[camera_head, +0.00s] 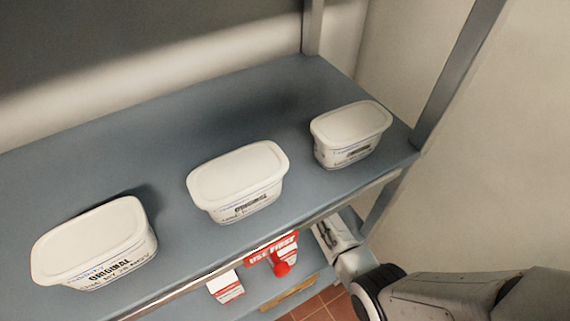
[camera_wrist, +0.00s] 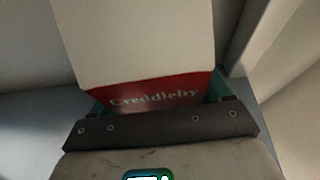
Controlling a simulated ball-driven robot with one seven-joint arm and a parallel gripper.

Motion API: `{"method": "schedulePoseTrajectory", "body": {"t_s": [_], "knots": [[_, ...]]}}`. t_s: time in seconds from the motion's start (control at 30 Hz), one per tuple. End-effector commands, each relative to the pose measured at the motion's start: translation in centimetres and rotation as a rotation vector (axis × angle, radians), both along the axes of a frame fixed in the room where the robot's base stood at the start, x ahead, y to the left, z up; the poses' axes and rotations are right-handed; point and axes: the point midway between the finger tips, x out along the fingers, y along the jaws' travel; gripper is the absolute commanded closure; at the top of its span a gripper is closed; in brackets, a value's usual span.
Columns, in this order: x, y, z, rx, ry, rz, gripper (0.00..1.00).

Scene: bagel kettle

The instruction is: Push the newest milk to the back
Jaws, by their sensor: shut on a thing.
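A white carton (camera_wrist: 140,45) with a red band reading "Creddleby" fills the middle of the wrist view. My gripper (camera_wrist: 160,100) is shut on it, with a green finger at each side of the red band. The carton's date does not show, so I cannot tell how new it is. In the head view my gripper (camera_head: 335,235) reaches under the upper shelf, and its fingertips and the held carton are hidden. Another white-and-red carton (camera_head: 227,287) shows partly on the lower shelf, left of my gripper, with a red cap (camera_head: 283,268) nearby.
Three white lidded tubs stand on the grey upper shelf (camera_head: 140,175): left (camera_head: 95,245), middle (camera_head: 238,182) and right (camera_head: 350,133). A red "USE FIRST" sign (camera_head: 270,250) hangs below its front edge. A metal post (camera_head: 455,75) stands at the right.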

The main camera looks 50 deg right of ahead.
Motion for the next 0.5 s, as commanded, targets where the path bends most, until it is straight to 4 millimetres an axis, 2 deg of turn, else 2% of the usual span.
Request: {"method": "schedulePoseTrajectory", "body": {"t_s": [0.37,0.4,0.5], "knots": [[0.17,-0.08,0.21,-0.002,-0.007,-0.002,1.00],[0.16,-0.08,0.21,-0.002,-0.007,-0.002,0.20],[0.11,-0.05,0.11,-0.002,-0.005,-0.001,0.11]]}}
